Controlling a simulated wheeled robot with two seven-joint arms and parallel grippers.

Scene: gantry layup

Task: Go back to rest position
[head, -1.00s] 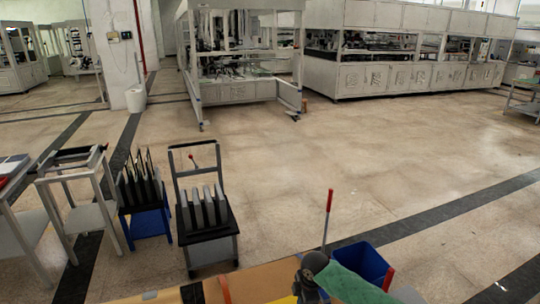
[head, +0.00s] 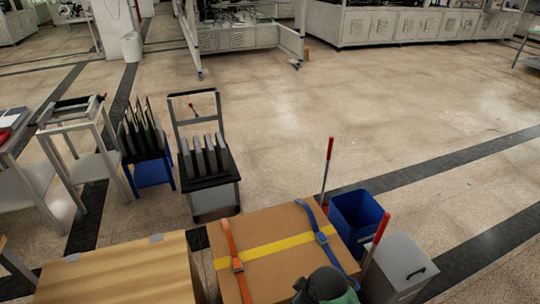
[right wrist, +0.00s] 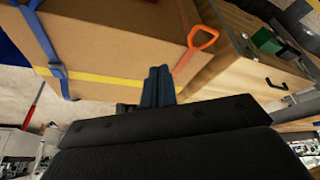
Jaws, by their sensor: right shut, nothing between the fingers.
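My right gripper shows in the right wrist view (right wrist: 157,86), its dark blue fingers together with nothing between them. Behind the fingers in that view is a cardboard box (right wrist: 105,42). I cannot tell whether the fingers touch it. In the head view the same box (head: 285,228) stands at the bottom middle, with yellow tape, an orange strap (head: 231,250) and a blue strap (head: 322,237). Part of my arm shows low in front of the box. My left gripper is not in view.
A wood-coloured top (head: 120,270) lies left of the box. A blue bin (head: 357,215) and a grey metal case (head: 400,262) stand to its right. A black-topped cart (head: 208,180) and a blue stand (head: 153,174) are behind. The floor beyond is open.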

